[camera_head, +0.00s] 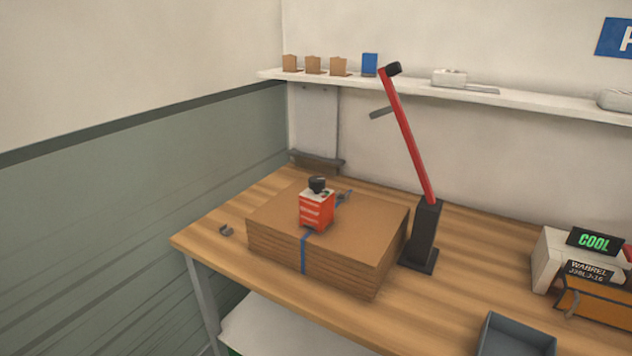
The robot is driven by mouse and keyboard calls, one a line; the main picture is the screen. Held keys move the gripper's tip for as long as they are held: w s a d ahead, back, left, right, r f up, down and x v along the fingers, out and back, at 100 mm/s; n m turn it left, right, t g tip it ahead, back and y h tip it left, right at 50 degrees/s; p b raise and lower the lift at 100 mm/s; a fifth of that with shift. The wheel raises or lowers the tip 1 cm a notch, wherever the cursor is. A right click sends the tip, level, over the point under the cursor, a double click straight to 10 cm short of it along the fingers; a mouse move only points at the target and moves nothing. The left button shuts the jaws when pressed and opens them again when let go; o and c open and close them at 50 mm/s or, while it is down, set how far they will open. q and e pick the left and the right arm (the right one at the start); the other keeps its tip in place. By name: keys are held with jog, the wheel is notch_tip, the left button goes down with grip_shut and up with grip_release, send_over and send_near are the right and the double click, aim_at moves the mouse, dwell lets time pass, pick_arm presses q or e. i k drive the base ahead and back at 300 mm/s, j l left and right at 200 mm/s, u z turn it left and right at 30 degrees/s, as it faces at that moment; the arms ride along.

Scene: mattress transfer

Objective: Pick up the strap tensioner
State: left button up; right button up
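A small red device (316,212) with white marks and a black knob on top sits on a stack of brown cardboard (370,222), over a blue strap (303,254) that runs down the stack's front. A long red lever with a black end (410,140) stands tilted from a black block (424,238) just right of the stack. I cannot tell for certain which of these is the strap tensioner. Neither of my grippers is in view.
The wooden table (480,265) is clear around the stack's front. A white machine with a green "COOL" display (594,241), an orange-brown box (597,302) and a grey bin (515,338) are at right. A shelf (420,88) runs above.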

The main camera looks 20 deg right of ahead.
aim_at(316, 211)
jog(key=z, duration=0.4)
jog(key=i+j+z, duration=0.2)
jog(key=z, duration=0.25)
jog(key=i+j+z, duration=0.1)
jog(key=j+z, duration=0.2)
jog(key=z, duration=0.2)
jog(key=i+j+z, duration=0.15)
jog(key=j, duration=0.25)
jog(key=j+z, duration=0.15)
jog(key=j, duration=0.6)
jog(key=i+j, duration=0.15)
jog(key=j, duration=0.2)
